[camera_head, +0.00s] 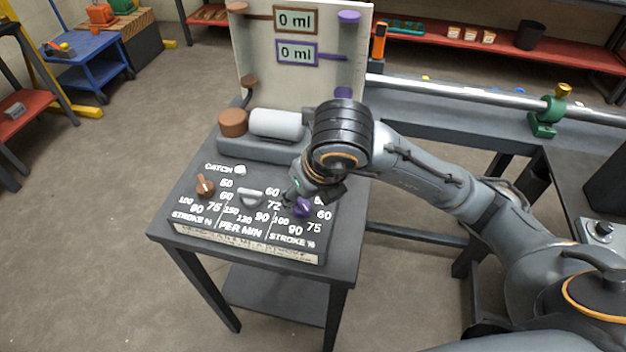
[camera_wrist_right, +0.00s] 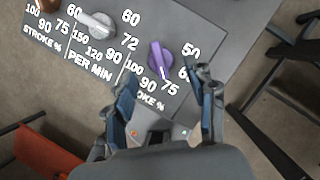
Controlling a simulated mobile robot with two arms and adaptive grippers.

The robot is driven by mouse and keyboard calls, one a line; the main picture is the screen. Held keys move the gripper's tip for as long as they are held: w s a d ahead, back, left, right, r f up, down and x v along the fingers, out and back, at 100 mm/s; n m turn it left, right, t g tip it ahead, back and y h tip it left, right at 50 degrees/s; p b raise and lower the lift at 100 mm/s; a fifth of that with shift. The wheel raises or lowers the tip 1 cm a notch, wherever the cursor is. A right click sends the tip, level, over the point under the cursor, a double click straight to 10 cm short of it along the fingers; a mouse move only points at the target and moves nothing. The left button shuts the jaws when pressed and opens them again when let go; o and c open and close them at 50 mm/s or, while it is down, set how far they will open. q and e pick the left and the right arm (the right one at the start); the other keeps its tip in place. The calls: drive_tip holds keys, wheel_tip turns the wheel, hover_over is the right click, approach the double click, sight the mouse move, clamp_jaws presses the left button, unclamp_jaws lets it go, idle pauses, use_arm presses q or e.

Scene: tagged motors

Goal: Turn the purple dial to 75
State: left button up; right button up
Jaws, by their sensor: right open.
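The purple dial (camera_head: 303,207) is at the right of the sloped panel on the small grey table, partly hidden by my right gripper in the head view. In the right wrist view the purple dial (camera_wrist_right: 159,58) shows whole, an elongated knob with a white mark at its lower end, which points roughly at the printed 75 (camera_wrist_right: 169,88). My right gripper (camera_wrist_right: 168,80) is open and empty, its fingers spread either side of the 75 label, with the dial ahead between them. I cannot tell whether it touches the dial. My left gripper is out of view.
A white-grey dial (camera_head: 250,196) and a brown dial (camera_head: 205,187) sit left on the same panel. A grey cylinder with a brown end (camera_head: 233,122) lies behind. A board with two "0 ml" displays (camera_head: 296,20) stands at the back. A long bench (camera_head: 440,120) is on the right.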

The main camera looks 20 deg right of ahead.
drive_tip(key=v, duration=0.7)
drive_tip(key=shift+s+r, duration=0.2)
drive_tip(key=shift+r, duration=0.15)
